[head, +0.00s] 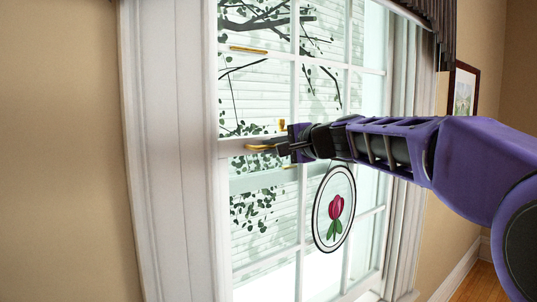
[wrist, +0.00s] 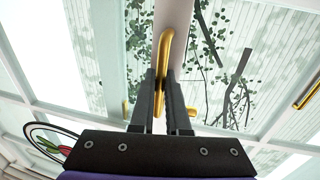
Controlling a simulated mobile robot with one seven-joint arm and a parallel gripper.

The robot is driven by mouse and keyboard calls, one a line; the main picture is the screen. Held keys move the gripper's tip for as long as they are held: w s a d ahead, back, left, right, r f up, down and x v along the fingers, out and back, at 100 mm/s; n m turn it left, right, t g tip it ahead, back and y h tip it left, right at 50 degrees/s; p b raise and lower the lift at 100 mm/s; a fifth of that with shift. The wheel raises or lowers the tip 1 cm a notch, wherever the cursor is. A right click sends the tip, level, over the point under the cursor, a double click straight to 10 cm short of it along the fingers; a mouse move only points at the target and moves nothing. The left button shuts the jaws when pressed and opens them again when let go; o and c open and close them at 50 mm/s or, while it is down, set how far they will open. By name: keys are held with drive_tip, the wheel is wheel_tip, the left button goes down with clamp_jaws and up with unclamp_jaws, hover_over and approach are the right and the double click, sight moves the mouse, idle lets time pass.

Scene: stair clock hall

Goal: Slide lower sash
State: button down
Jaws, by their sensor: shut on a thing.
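The window's lower sash (head: 230,148) is a white frame with glass panes, and its top rail crosses the middle of the window in the head view. A gold handle (head: 258,147) is on this rail, and it also shows in the wrist view (wrist: 165,42). My gripper (head: 280,148) reaches in from the right and is shut on the gold handle. In the wrist view the two dark fingers (wrist: 164,80) stand on either side of the handle's bar. The fingers hide part of the handle.
A second gold handle (head: 248,50) is higher on the window. A small gold latch (head: 282,126) sits just above my gripper. A round tulip ornament (head: 334,208) hangs below my arm. A curtain (head: 447,30) and a framed picture (head: 463,90) are at the right.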

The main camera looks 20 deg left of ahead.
drive_tip(key=shift+r, duration=0.25)
drive_tip(key=c, duration=1.2)
unclamp_jaws()
drive_tip(key=shift+f, duration=0.1)
drive_tip(key=b+v, duration=0.6)
drive_tip(key=v, duration=1.1)
drive_tip(key=shift+d+b, duration=0.2)
drive_tip(key=shift+b, duration=0.15)
drive_tip(key=shift+s, duration=0.1)
